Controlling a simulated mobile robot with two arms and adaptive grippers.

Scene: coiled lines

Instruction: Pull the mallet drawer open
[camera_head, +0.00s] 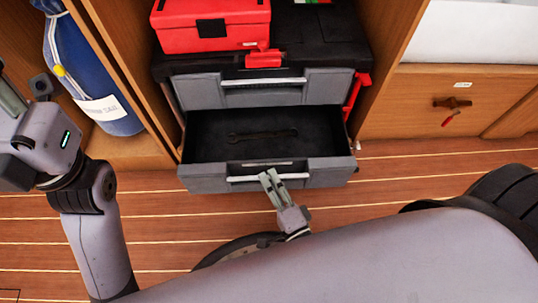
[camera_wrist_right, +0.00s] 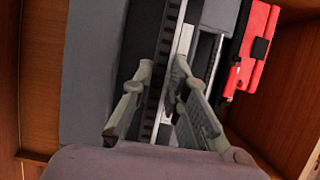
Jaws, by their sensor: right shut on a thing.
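A grey tool chest with a black top (camera_head: 330,45) stands in a wooden recess. Its upper drawer (camera_head: 195,92) is closed. Its lower drawer (camera_head: 205,140) is pulled out, and a dark wrench-like tool (camera_head: 262,134) lies in it; I see no mallet. My right gripper (camera_head: 269,178) is shut on the pale handle bar (camera_head: 245,179) of the lower drawer. In the right wrist view the fingers (camera_wrist_right: 160,88) sit either side of the drawer front's edge. My left gripper (camera_head: 12,95) is partly cut off at the left edge, and its jaws are unclear.
A red box (camera_head: 185,40) sits on the chest. A blue rolled bag (camera_head: 85,75) stands in the left compartment. A wooden locker front (camera_head: 405,115) with a latch is at right.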

